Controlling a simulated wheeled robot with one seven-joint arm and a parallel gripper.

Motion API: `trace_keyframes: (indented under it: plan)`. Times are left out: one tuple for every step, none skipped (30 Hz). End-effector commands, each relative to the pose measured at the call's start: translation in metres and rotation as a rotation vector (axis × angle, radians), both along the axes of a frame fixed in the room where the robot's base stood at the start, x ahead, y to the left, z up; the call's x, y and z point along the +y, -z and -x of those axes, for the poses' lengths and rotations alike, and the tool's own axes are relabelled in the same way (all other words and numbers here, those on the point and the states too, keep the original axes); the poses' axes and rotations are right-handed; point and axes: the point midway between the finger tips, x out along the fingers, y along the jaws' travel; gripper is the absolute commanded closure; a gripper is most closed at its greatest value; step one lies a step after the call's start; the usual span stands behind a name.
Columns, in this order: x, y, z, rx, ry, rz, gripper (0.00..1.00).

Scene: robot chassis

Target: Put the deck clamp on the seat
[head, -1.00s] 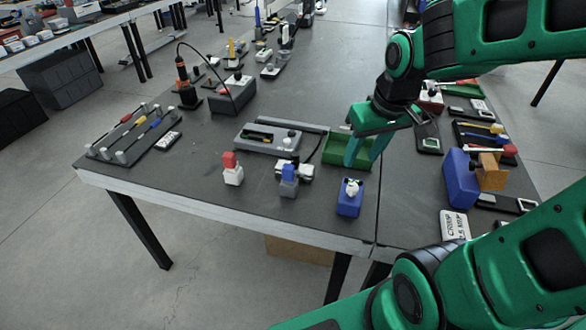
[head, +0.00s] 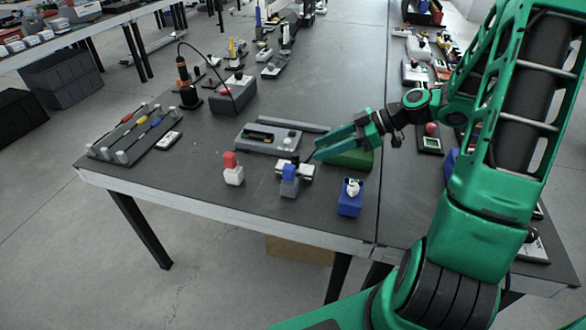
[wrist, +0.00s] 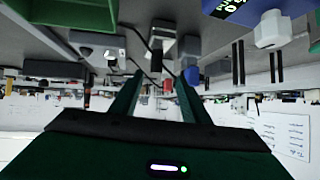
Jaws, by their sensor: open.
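I cannot tell for sure which pieces are the deck clamp and the seat. A small white and dark fitting (head: 306,171) stands on the near table, beside a grey block with a blue top (head: 289,178). A blue box (head: 350,204) with a white piece (head: 353,187) on top stands to their right; the box also shows at the top of the upside-down wrist view (wrist: 238,10). My gripper (head: 322,147) is open and empty, pointing left just above and beyond the fitting. In the wrist view nothing is held between the fingers (wrist: 157,82).
A green tray (head: 352,160) sits beneath my gripper, partly hidden. A grey device (head: 262,139) lies behind. A white block with a red top (head: 232,170) stands at left, and a rack of coloured handles (head: 125,138) further left. The front left table surface is clear.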

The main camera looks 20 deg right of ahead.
Motion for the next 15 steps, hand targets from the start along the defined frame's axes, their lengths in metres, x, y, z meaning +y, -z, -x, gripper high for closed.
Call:
trace_keyframes:
  plan:
    - [-0.006, 0.0, -0.002, -0.034, -0.001, -0.026, 0.58]
    - [-0.008, -0.001, -0.003, -0.055, -0.004, -0.036, 0.58]
    - [-0.011, -0.003, -0.004, -0.078, -0.007, -0.048, 0.58]
    - [-0.012, -0.003, -0.005, -0.091, -0.008, -0.054, 0.58]
    - [-0.013, -0.004, -0.006, -0.103, -0.009, -0.058, 0.58]
    - [-0.012, -0.004, -0.007, -0.114, -0.011, -0.063, 0.58]
    - [-0.01, -0.003, -0.008, -0.118, -0.012, -0.067, 0.58]
    - [-0.008, -0.002, -0.009, -0.121, -0.013, -0.068, 0.58]
    - [-0.004, 0.0, -0.011, -0.122, -0.016, -0.07, 0.58]
    - [0.0, 0.002, -0.013, -0.122, -0.016, -0.069, 0.58]
    - [0.004, 0.004, -0.014, -0.121, -0.016, -0.068, 0.58]
    - [0.009, 0.007, -0.016, -0.121, -0.016, -0.067, 0.58]
    - [0.013, 0.009, -0.018, -0.122, -0.015, -0.067, 0.58]
    - [0.016, 0.011, -0.02, -0.121, -0.016, -0.068, 0.58]
    - [0.02, 0.013, -0.022, -0.121, -0.016, -0.067, 0.58]
